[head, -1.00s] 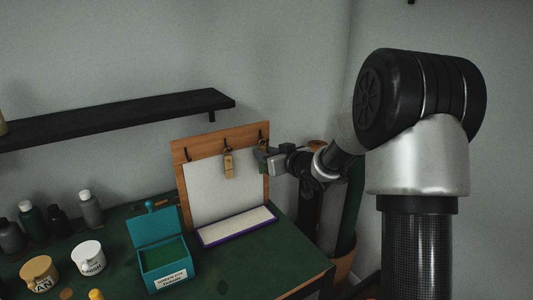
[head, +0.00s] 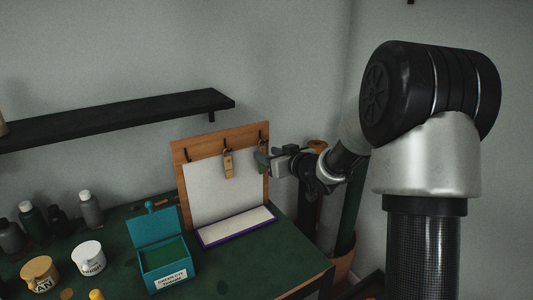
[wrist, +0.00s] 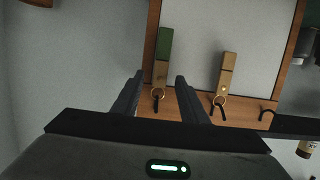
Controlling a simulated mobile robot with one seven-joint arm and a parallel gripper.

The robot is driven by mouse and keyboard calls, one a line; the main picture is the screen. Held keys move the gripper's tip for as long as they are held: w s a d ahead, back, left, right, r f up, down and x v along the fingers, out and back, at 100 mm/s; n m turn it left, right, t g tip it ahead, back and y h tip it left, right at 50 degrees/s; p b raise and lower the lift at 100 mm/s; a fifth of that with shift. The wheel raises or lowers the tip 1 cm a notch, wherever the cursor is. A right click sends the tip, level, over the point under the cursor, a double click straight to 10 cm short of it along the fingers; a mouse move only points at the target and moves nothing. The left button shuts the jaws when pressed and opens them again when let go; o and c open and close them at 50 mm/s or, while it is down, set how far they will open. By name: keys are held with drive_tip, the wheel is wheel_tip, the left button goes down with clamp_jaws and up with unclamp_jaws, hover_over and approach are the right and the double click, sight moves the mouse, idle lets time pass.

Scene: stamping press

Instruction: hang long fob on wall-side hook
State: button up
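The long fob (wrist: 162,62), wooden with a green end, hangs by its ring from a dark hook (wrist: 157,104) in the wrist view, which shows the board upside down. In the head view this is the board's right-end hook (head: 261,136), and my gripper mostly hides the fob. My gripper (wrist: 158,82) is open; its two fingers stand apart on either side of the fob's ring, with gaps. In the head view my gripper (head: 261,159) is at the board's right edge. A shorter wooden fob (head: 228,164) hangs on the middle hook. The left hook (head: 187,155) is empty.
The hook board (head: 204,146) stands on a green bench (head: 230,263) with a white tray strip at its foot. A teal box (head: 165,262), cups and bottles stand to the left. A black shelf (head: 110,118) is on the wall.

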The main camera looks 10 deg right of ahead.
drive_tip(key=p+v, duration=0.1)
drive_tip(key=v, duration=0.5)
drive_tip(key=shift+d+r, duration=0.1)
idle(0.9)
drive_tip(key=s+d+r+m+g+h+p, duration=0.4)
drive_tip(key=s+r+h, duration=0.45)
drive_tip(key=s, duration=0.65)
drive_tip(key=s+a+r+g+y+p, duration=0.1)
drive_tip(key=s+a+g+y+p, duration=0.1)
drive_tip(key=s, duration=1.9)
drive_tip(key=a+g+y, duration=0.1)
drive_tip(key=a+g, duration=0.1)
drive_tip(key=shift+a, duration=0.3)
